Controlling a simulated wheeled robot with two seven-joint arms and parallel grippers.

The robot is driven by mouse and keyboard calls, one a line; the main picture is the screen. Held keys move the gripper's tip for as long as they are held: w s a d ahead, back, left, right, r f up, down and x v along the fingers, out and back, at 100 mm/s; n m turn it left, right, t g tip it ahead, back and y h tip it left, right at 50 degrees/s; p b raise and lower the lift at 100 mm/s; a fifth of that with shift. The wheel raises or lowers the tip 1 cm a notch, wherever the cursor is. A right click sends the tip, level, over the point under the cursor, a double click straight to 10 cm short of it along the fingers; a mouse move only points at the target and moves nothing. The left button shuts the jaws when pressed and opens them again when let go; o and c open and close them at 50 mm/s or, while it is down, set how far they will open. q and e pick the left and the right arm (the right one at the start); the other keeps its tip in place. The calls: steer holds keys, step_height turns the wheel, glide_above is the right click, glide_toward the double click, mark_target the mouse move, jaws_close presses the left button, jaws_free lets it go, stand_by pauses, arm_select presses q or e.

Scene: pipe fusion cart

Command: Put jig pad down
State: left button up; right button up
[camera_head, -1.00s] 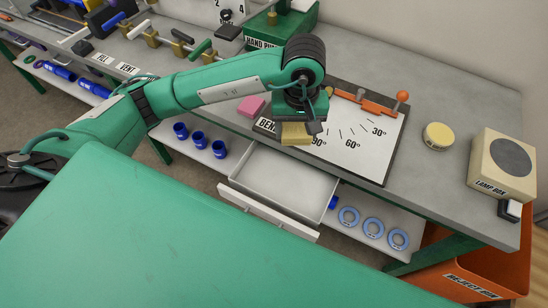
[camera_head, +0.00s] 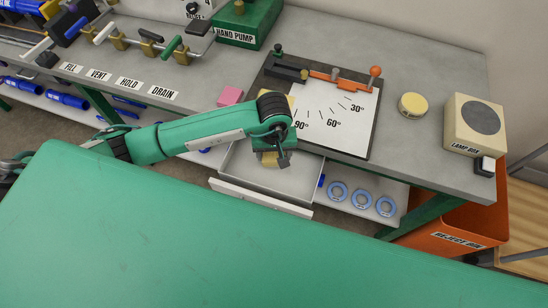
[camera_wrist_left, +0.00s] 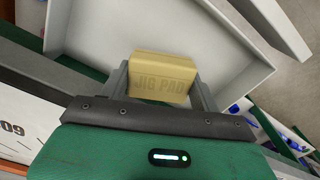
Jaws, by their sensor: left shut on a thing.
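The jig pad (camera_wrist_left: 160,78) is a yellow block with its name on it. In the left wrist view it sits between the two fingers of my left gripper (camera_wrist_left: 162,88), which is shut on it. In the head view my left gripper (camera_head: 271,155) is over the open light-grey drawer (camera_head: 262,199), with the yellow jig pad (camera_head: 269,159) below it. The arm hides part of the drawer. I cannot tell whether the pad touches the drawer floor. My right gripper is not in view.
The bend jig board (camera_head: 335,120) with angle marks lies on the bench above the drawer. A pink block (camera_head: 231,96) is left of it. A yellow disc (camera_head: 413,104) and the lamp box (camera_head: 474,125) stand right. Blue rings (camera_head: 361,199) lie on the shelf below.

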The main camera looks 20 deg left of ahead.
mark_target(274, 161)
arm_select(q)
steer(key=shift+f, duration=0.35)
step_height(274, 161, down, 3)
steer(key=shift+f+p, duration=0.2)
steer(key=shift+p, duration=0.25)
steer(key=shift+f, duration=0.25)
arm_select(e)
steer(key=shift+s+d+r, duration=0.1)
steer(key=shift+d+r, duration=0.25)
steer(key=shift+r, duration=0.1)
arm_select(q)
steer(key=shift+f, duration=0.2)
steer(key=o, duration=0.9)
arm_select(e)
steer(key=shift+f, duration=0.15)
